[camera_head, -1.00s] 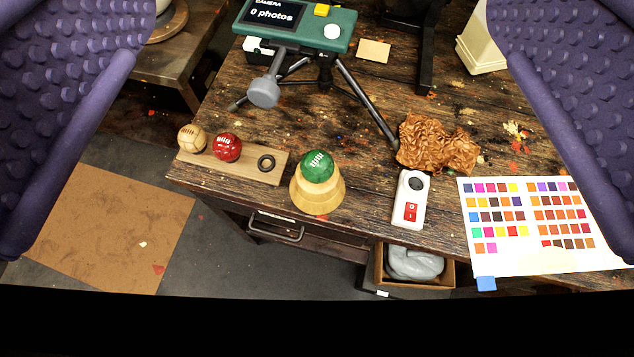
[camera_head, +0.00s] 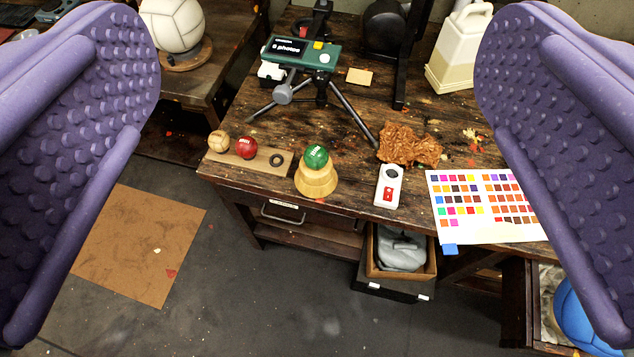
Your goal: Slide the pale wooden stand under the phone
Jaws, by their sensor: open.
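My gripper (camera_head: 317,180) is open, its two purple studded fingers wide apart at the left and right edges, with nothing held between them. A pale wooden round stepped stand (camera_head: 317,182) sits near the front edge of the workbench, with a green ball (camera_head: 316,156) on top. A pale wooden board (camera_head: 262,164) left of it carries a tan ball (camera_head: 218,141), a red ball (camera_head: 246,148) and a dark ring (camera_head: 277,160). I see no certain phone; a green device with a dark "photos" screen (camera_head: 290,48) stands on a tripod behind. The gripper is apart from all of these.
A white switch box (camera_head: 388,186), crumpled brown paper (camera_head: 408,146) and a colour chart (camera_head: 485,205) lie to the right on the bench (camera_head: 330,120). Open floor (camera_head: 270,290) lies in front.

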